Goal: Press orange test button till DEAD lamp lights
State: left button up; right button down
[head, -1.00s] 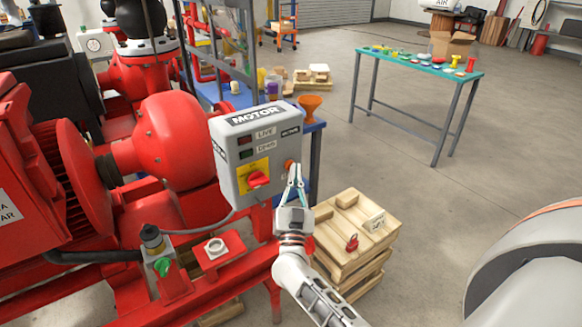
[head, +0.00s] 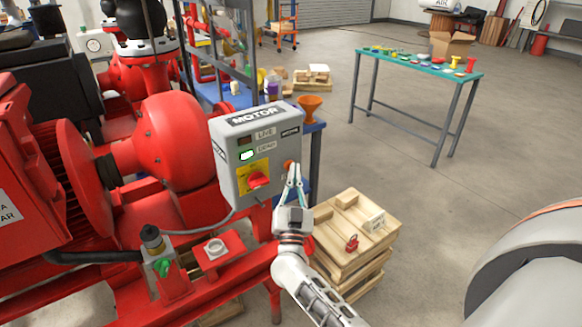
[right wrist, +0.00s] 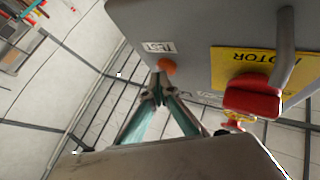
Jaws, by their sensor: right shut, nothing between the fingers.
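The grey MOTOR box (head: 230,180) stands by the red pump, with a red rotary switch (head: 258,180) on a yellow plate. Its lower lamp, labelled DEAD (head: 247,155), glows bright green-white. The LIVE lamp (head: 245,140) above it is dark. The orange test button (head: 289,163) is at the box's right side. My right gripper (head: 293,172) is shut and empty, its tips at the button. In the right wrist view the fingertips (right wrist: 158,84) meet the lower edge of the orange button (right wrist: 167,65) and appear to touch it. My left gripper is not in view.
Wooden pallets (head: 370,215) with a small red padlock (head: 352,243) stand just right of my right gripper. A blue bench (head: 312,127) with an orange funnel (head: 310,106) is behind the box. A green-topped table (head: 415,64) stands farther back on open floor.

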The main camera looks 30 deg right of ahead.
jog(key=shift+s+p, duration=0.4)
jog(key=shift+s, duration=0.4)
jog(key=s+p, duration=0.1)
jog(key=s, duration=0.2)
jog(key=s+p, duration=0.1)
jog(key=s, duration=0.1)
jog(key=shift+d+p, duration=0.25)
jog(key=shift+p, duration=0.1)
dwell(0.4)
